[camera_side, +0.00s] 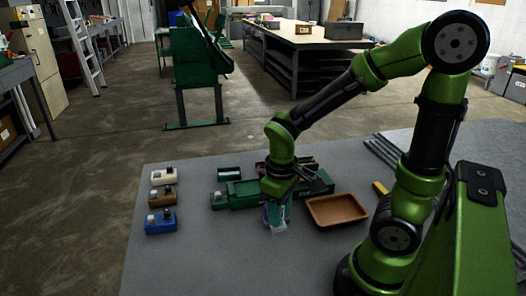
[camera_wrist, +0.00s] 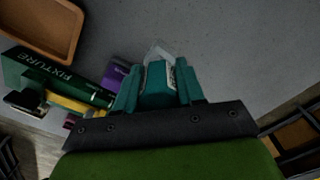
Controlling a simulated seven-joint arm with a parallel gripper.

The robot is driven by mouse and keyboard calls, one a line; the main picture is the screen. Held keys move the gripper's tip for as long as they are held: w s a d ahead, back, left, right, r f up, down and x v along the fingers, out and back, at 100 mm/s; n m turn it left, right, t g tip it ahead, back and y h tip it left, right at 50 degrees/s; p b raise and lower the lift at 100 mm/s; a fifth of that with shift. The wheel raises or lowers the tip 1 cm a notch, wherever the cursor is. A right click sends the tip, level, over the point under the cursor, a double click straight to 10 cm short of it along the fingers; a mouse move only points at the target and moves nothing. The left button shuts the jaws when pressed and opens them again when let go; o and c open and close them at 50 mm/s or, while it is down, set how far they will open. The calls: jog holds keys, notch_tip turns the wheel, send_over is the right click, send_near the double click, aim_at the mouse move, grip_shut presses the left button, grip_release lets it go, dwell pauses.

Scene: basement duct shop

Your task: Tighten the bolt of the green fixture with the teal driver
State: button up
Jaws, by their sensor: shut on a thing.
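My gripper (camera_side: 276,204) is shut on the teal driver (camera_side: 278,219), low over the grey table in front of the green fixture. In the wrist view the teal driver (camera_wrist: 156,82) sits between the two fingers, with a pale end pointing away. The green fixture (camera_side: 241,194) lies just behind and left of my gripper in the side view. In the wrist view the fixture (camera_wrist: 52,78) carries the word FIXTURE and lies to the left, apart from the driver. I cannot make out its bolt; my gripper hides part of the fixture.
A brown tray (camera_side: 337,210) lies right of my gripper. White (camera_side: 163,176), brown (camera_side: 162,197) and blue (camera_side: 160,222) blocks stand along the table's left side. A purple thing (camera_wrist: 117,74) and a yellow thing (camera_wrist: 78,106) lie by the fixture. The front table is clear.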

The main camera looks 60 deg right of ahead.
jog(key=w+d+r, duration=0.1)
jog(key=w+r, duration=0.1)
jog(key=w, duration=0.5)
jog(key=w+d+r, duration=0.1)
jog(key=w+d, duration=0.1)
jog(key=w, duration=0.4)
send_over(218, 193)
jog(key=shift+f, duration=2.25)
jog(key=shift+f, duration=0.95)
